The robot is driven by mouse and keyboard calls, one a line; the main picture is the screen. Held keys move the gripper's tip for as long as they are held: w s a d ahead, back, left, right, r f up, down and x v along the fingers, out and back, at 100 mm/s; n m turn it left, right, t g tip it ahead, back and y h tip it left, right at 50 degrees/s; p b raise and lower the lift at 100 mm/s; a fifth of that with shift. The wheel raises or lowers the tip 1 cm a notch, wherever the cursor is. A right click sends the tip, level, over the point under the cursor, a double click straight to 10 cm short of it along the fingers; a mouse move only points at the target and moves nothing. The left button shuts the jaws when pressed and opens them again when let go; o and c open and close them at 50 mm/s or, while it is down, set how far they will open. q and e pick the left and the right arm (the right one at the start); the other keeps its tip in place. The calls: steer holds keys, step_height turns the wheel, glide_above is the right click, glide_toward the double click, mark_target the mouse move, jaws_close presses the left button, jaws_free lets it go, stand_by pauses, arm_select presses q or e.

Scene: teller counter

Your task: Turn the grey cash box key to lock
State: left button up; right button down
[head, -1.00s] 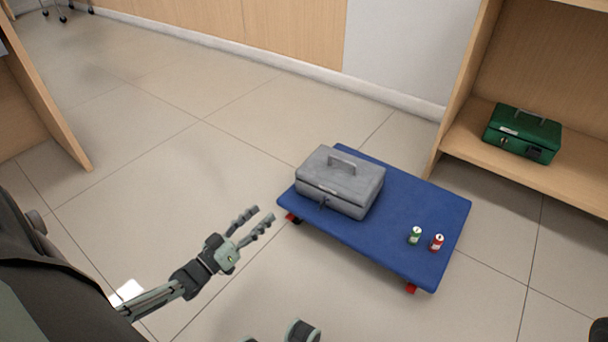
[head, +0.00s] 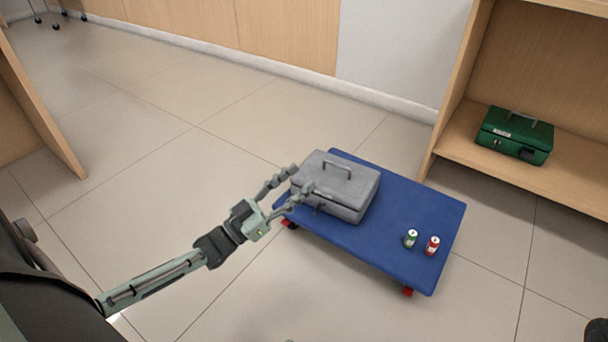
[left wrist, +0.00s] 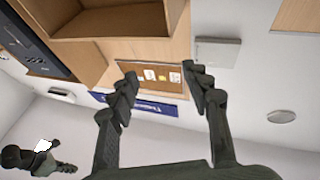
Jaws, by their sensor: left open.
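The grey cash box (head: 343,180) sits shut, with its handle on top, on the left part of a blue platform dolly (head: 405,215).
A green can (head: 411,239) and a red can (head: 432,246) stand on the dolly's right part. A green cash box (head: 515,136) sits on a wooden shelf (head: 460,135) at right. The tiled floor (head: 190,165) left of the dolly is clear.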

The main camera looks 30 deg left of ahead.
arm_select(q)
steer(key=shift+d+r+m+h, duration=0.35)
steer(key=shift+d+r, duration=0.2)
steer(key=shift+r, duration=0.2)
steer(key=shift+d+r+m+h, duration=0.25)
steer(key=shift+d+r+h, duration=0.1)
steer(key=shift+d+r, duration=0.3)
steer(key=shift+r, duration=0.15)
